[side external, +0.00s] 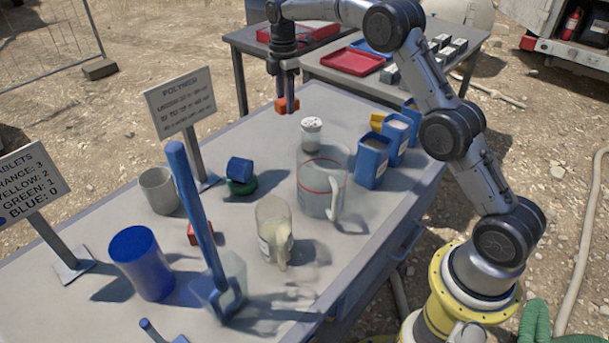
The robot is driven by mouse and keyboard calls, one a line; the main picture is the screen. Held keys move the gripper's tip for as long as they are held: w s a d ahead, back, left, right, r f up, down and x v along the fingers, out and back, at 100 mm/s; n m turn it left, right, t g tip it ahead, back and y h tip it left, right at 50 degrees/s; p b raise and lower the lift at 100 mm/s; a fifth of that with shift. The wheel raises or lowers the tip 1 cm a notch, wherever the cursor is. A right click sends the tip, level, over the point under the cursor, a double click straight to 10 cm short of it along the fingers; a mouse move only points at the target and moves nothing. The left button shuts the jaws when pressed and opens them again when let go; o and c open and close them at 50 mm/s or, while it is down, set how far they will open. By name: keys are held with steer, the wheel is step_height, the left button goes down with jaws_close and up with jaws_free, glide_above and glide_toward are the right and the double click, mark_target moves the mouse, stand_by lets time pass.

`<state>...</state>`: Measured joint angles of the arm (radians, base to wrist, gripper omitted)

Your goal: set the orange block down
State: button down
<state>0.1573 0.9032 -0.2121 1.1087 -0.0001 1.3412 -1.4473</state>
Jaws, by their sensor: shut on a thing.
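My gripper (286,88) points down and is shut on the orange block (287,105). The block is held in the air over the far part of the grey work table (238,135), with no contact visible beneath it. In the picture it is above and left of a white-capped container (311,133) and the large clear jug (322,185) with a red line. The exact height of the block above the table is hard to tell.
A blue block (240,168) sits on a green piece (243,187). A grey cup (158,190), blue cylinder (142,262), blue-handled paddle (195,210), smaller jug (272,228), red block (200,234), sign (181,102) and blue bins (372,162) occupy the table. Its far left edge looks clear.

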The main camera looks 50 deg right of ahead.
steer(key=s+a+r+m, duration=0.2)
steer(key=a+m, duration=0.7)
steer(key=m, duration=0.5)
steer(key=shift+s+m, duration=0.4)
steer(key=shift+s, duration=0.15)
